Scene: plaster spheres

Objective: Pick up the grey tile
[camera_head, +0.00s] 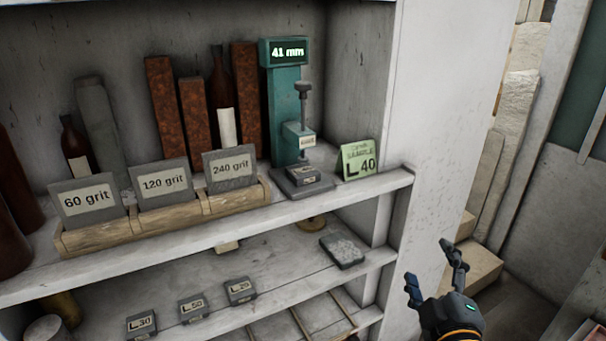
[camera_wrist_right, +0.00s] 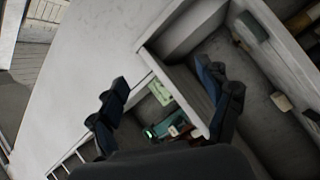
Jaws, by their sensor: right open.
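The grey tile (camera_head: 343,250) lies flat on the lower shelf near its right end, with a mottled, speckled top. My right gripper (camera_head: 429,263) is open and empty, to the right of the shelf unit and apart from the tile. In the right wrist view, my right gripper's two dark fingers (camera_wrist_right: 168,92) are spread wide with nothing between them touching. A grey slab that looks like the tile (camera_wrist_right: 251,26) shows at the upper right there. My left gripper is not in view.
The upper shelf holds a wooden rack (camera_head: 165,220) of grit cards, a teal gauge (camera_head: 287,110) reading 41 mm and a green L 40 card (camera_head: 358,159). Small labelled blocks (camera_head: 192,307) sit on the lower shelf. A white side wall (camera_head: 430,110) stands at the unit's right.

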